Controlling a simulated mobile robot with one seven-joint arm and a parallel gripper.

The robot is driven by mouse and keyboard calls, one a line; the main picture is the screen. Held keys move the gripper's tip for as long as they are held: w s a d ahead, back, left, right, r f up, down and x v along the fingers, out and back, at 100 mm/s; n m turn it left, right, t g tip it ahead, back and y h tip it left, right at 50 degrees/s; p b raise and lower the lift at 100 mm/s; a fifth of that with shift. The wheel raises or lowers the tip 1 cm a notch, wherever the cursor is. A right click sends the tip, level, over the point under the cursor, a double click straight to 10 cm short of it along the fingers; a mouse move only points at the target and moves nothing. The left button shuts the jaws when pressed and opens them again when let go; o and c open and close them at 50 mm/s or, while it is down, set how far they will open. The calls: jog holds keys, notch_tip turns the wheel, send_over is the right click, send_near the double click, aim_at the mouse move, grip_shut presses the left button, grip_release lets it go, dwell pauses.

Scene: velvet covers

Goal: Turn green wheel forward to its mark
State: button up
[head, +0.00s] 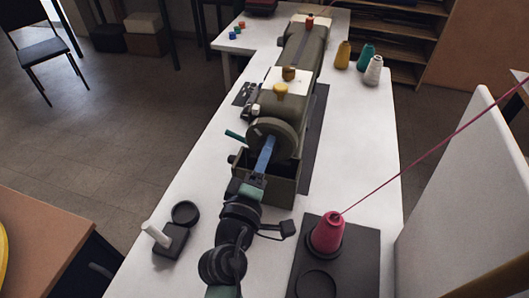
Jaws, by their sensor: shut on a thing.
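The wheel (287,133) is a dark grey-green disc on the near end of the olive sewing machine (296,105), standing upright and facing me. My gripper (266,147), with blue fingers, reaches up to the lower front of the wheel and is shut on its rim. The fingers and the wheel overlap in this view, so the exact contact is hidden. A short teal bar (235,136) sticks out to the left of the wheel. I cannot make out the wheel's mark at this size.
An open dark box (285,188) sits below the wheel. A pink thread cone (327,235) stands on a black base at right, its thread running to the upper right. A black stand with a white peg (157,234) is at left.

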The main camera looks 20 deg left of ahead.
jog(key=shift+f, duration=0.1)
dwell(0.3)
jog(key=o, duration=1.4)
jog(key=s+b, duration=0.2)
jog(key=s, duration=1.1)
